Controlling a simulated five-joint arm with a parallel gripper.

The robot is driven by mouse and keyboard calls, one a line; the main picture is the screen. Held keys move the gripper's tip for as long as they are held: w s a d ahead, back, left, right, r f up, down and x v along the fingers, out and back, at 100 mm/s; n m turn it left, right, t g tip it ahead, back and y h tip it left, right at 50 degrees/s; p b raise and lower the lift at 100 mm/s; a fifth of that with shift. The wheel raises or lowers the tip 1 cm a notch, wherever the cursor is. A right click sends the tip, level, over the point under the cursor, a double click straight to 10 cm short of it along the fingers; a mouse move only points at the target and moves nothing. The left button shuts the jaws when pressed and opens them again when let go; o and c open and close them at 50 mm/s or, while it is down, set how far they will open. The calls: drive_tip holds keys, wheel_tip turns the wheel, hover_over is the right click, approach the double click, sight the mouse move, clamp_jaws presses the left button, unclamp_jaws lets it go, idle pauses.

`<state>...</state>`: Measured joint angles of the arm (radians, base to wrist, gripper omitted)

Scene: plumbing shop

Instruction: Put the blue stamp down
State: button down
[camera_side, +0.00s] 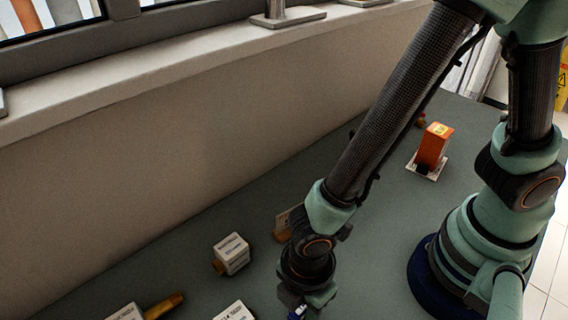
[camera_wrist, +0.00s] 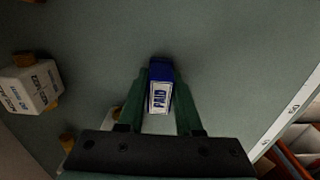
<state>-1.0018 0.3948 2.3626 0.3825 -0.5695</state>
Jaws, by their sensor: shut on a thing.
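The blue stamp (camera_wrist: 160,72) has a white label reading "PAID". It sits between the two green fingers of my gripper (camera_wrist: 159,88) in the wrist view, and the gripper is shut on it. In the side view my gripper (camera_side: 308,296) points down near the bottom edge, and only a small blue and white bit of the stamp (camera_side: 298,312) shows. The stamp's lower end is cut off there, so I cannot tell whether it touches the table.
White lettered boxes (camera_side: 232,253) with brass-coloured parts lie left of my gripper; one shows in the wrist view (camera_wrist: 30,88). An orange box (camera_side: 434,145) stands farther back. A white marked strip (camera_wrist: 292,112) runs along the right in the wrist view. Bare grey-green table lies ahead.

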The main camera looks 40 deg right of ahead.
drive_tip(key=shift+f, duration=0.15)
drive_tip(key=c, duration=0.6)
unclamp_jaws()
wheel_tip(320, 180, up, 12)
drive_tip(key=shift+w+r, duration=0.15)
drive_tip(key=shift+r, duration=0.05)
drive_tip(key=w+d+r+m+t+y, duration=0.1)
drive_tip(key=w+d+r+m+t, duration=0.2)
drive_tip(key=w+d+r+m, duration=0.6)
drive_tip(key=w+d+r+m+t, duration=0.1)
drive_tip(key=d+m, duration=0.2)
drive_tip(key=d, duration=0.2)
drive_tip(key=w+d+r+m, duration=0.1)
drive_tip(key=d+m, duration=0.2)
drive_tip(key=d, duration=0.2)
drive_tip(key=w+d+r+m+t+h, duration=0.1)
drive_tip(key=d+m, duration=0.2)
drive_tip(key=d, duration=0.3)
drive_tip(key=shift+w+r+t, duration=0.1)
drive_tip(key=shift+t, duration=0.2)
